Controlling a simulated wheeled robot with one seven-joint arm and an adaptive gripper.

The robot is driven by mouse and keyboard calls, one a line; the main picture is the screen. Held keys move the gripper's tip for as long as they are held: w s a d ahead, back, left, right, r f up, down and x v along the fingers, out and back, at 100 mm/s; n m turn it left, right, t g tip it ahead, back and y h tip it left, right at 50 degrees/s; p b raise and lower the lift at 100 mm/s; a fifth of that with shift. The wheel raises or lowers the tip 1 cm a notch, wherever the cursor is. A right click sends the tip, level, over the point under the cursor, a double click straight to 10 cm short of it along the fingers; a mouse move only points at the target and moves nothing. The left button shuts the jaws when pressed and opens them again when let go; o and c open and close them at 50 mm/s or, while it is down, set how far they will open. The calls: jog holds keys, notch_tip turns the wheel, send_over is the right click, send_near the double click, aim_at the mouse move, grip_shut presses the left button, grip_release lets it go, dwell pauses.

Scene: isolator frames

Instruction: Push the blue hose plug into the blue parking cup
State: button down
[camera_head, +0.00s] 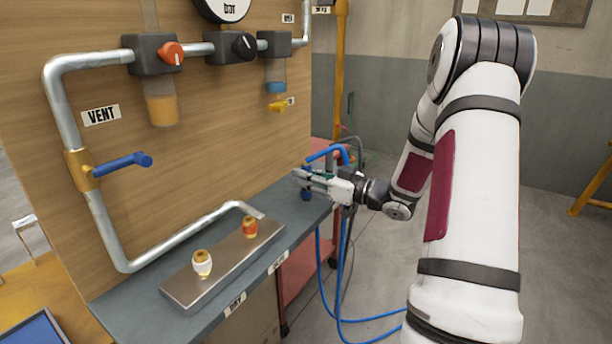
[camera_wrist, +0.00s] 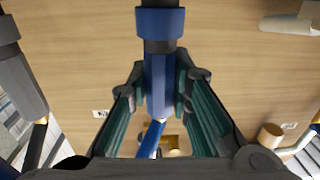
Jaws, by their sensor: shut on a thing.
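My gripper (camera_head: 304,180) is at the far end of the grey bench, low beside the wooden panel. It is shut on the blue hose plug, whose dark blue body (camera_wrist: 158,82) stands between the teal-padded fingers in the wrist view. A wider blue collar and a dark band show above the body there. In the head view, a small dark blue part (camera_head: 306,195) shows just under the fingers, at the bench edge. I cannot tell whether it is the plug or the blue parking cup. The fingers hide most of that spot, so the plug's seating cannot be seen.
A metal block (camera_head: 222,262) with a white and a red fitting sits on the bench. The wooden panel (camera_head: 225,120) with pipes and a blue lever (camera_head: 122,164) rises behind. Blue hoses (camera_head: 343,285) hang to the floor beyond the bench. A red cart (camera_head: 300,268) stands behind.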

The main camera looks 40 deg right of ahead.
jog(key=c, duration=1.4)
grip_release()
jog(key=shift+s, duration=0.1)
jog(key=v, duration=1.2)
